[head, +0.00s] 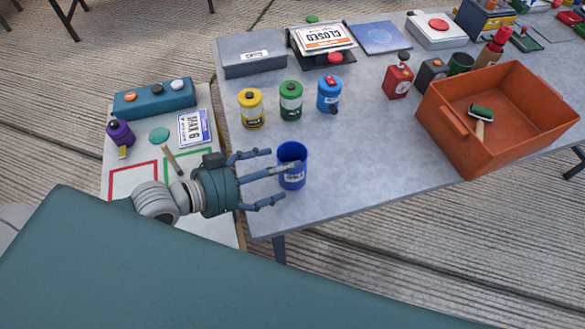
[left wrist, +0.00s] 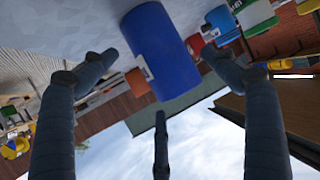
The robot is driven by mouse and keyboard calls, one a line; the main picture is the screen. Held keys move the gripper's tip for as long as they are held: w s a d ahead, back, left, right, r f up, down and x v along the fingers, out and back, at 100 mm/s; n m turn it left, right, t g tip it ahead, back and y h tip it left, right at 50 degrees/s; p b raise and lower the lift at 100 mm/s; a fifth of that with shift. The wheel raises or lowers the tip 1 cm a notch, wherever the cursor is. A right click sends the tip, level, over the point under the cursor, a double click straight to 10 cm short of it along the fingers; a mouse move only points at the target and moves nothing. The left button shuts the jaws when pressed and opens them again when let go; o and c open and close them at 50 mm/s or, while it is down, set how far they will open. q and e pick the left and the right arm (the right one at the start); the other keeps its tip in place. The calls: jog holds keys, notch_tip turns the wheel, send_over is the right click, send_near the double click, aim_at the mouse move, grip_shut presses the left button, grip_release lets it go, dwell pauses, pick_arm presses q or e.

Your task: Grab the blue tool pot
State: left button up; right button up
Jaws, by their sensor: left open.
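The blue tool pot (head: 293,176) is an open-topped blue cylinder with a white label. It stands upright near the front left edge of the grey table (head: 350,190). My left gripper (head: 277,176) is open around the pot's left side in the head view, with one finger crossing in front of the pot. In the left wrist view the pot (left wrist: 162,50) shows large, between the spread fingers of the gripper (left wrist: 160,95). I cannot tell whether any finger touches it. My right gripper is not in view.
Yellow (head: 251,109), green (head: 291,100) and blue (head: 329,94) canisters stand behind the pot. An orange crate (head: 445,120) holding a green-headed brush stands to the right. A lower board (head: 125,165) with small items lies left of the table. Table between pot and crate is clear.

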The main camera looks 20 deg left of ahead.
pick_arm(q)
jog(key=shift+x, duration=0.95)
jog(key=x, duration=0.3)
jog(key=shift+d+f+p, duration=0.15)
jog(key=shift+f+p, duration=0.1)
jog(key=shift+p, duration=0.1)
jog(key=shift+d, duration=0.1)
jog(key=c, duration=1.2)
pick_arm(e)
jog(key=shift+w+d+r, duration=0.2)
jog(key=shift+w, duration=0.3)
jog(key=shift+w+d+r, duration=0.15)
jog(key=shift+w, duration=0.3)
pick_arm(q)
jog(key=shift+r, duration=0.15)
